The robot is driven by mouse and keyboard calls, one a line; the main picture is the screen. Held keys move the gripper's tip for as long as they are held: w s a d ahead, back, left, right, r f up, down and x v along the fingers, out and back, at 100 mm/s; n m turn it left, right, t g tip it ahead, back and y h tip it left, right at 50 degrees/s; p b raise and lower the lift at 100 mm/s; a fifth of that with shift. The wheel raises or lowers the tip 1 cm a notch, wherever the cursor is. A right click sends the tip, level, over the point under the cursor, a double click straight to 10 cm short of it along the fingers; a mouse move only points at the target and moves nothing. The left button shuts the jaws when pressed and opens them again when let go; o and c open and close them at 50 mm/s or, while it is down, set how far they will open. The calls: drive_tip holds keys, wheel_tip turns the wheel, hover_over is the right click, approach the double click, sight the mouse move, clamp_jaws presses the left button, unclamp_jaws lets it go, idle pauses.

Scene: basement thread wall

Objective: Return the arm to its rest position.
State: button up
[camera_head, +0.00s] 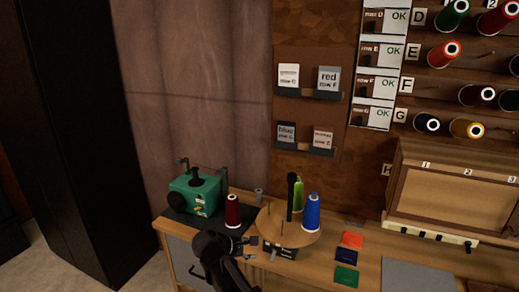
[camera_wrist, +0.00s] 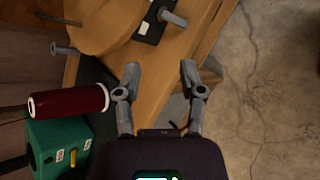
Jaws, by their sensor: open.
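My gripper (camera_wrist: 160,72) is open and empty in the wrist view, with bare desk edge and floor beyond its fingers. In the head view my gripper (camera_head: 248,247) is low in the middle, in front of the round wooden stand. A dark red thread cone (camera_head: 233,211) stands on the desk just left of and behind my gripper. It also shows at the left of the wrist view (camera_wrist: 70,101), apart from the fingers.
A green machine (camera_head: 195,192) sits left of the red cone. The round wooden stand (camera_head: 270,228) holds a blue cone (camera_head: 311,213) and a light green one (camera_head: 298,194). Coloured cards (camera_head: 349,257) lie on the desk. Cracked floor (camera_wrist: 275,90) is open beyond the desk edge.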

drive_tip(key=s+d+r+m+g+y+p, duration=0.2)
drive_tip(key=s+d+m+g+y+p, duration=0.1)
drive_tip(key=d+m, duration=0.5)
drive_tip(key=s+d+r+m+g+y+p, duration=0.1)
drive_tip(key=s+d+m+g+y+p, duration=0.2)
drive_tip(key=s+d+m+p, duration=0.4)
drive_tip(key=d+m+y, duration=0.1)
drive_tip(key=d+m, duration=0.1)
drive_tip(key=d, duration=0.4)
drive_tip(key=shift+r+m+g+y+p, duration=0.3)
drive_tip(key=shift+r+g+y+p, duration=0.05)
drive_tip(key=shift+r+g+y, duration=0.05)
drive_tip(key=shift+s, duration=0.1)
idle(0.6)
drive_tip(key=shift+o, duration=0.8)
